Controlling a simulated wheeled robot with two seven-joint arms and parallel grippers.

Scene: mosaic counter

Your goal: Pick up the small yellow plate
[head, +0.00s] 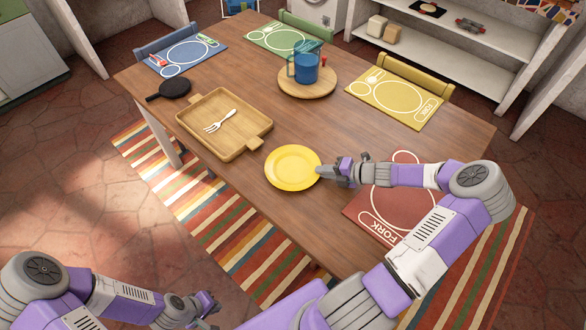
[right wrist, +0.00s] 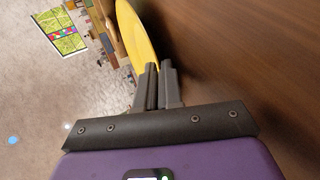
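The small yellow plate (head: 293,167) is round and lies near the front edge of the wooden table, looking flat; whether it touches the tabletop is hard to tell. My right gripper (head: 324,171) is at the plate's right rim. In the right wrist view, the plate (right wrist: 137,38) runs down to the fingertips of my right gripper (right wrist: 158,68). The fingers are close together with the rim between them, partly hidden. My left gripper (head: 208,304) is low at the front left, off the table and far from the plate; its fingers are too small to judge.
A wooden tray (head: 252,104) with a fork (head: 220,121) lies left of the plate. A red placemat (head: 361,208) lies under my right arm. A blue mug (head: 305,68) stands on a round board (head: 307,91) farther back. Bare tabletop (head: 325,130) lies behind the plate.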

